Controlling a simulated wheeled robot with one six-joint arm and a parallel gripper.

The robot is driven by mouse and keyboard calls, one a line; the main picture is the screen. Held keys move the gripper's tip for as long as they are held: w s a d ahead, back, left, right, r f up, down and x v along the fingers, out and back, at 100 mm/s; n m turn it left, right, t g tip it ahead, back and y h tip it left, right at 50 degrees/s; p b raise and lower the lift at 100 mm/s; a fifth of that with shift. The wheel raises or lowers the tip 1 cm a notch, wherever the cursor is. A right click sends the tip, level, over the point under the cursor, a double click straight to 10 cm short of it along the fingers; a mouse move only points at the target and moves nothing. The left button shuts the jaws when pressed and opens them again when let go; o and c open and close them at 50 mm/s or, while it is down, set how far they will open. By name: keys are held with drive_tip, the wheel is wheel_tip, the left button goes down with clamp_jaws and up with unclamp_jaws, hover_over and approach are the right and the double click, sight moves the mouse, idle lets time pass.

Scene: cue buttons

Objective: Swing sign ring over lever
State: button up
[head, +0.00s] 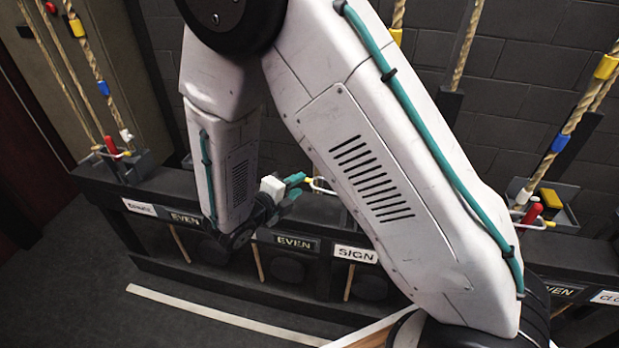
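The SIGN label (356,254) is on the front of the black rail, right of the middle EVEN plate. My gripper (298,187), with teal fingers, is above the rail, up and left of this label. A yellow piece (308,180) of the ring shows right at the fingertips, with part of the pale ring (320,187) beside it. I cannot tell whether the fingers are shut on it or only beside it. My upper arm hides the rest of the ring, and the lever at this station is not visible.
The black rail (190,202) runs across the view. A left station has a red lever (110,145); a right one has a red lever (532,212) beside a yellow block (550,198). Ropes (580,115) rise from the stations before a dark block wall. Floor in front is clear.

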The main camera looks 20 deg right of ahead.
sight(305, 181)
drive_tip(key=shift+w+a+f+n, duration=0.15)
drive_tip(key=shift+w+f+n, duration=0.05)
drive_tip(key=shift+f+n, duration=0.2)
drive_tip(key=shift+t, duration=0.3)
drive_tip(key=x, duration=0.7)
drive_tip(key=shift+w+d+f, duration=0.1)
drive_tip(key=shift+w+d, duration=0.05)
drive_tip(key=shift+d, duration=0.1)
clamp_jaws()
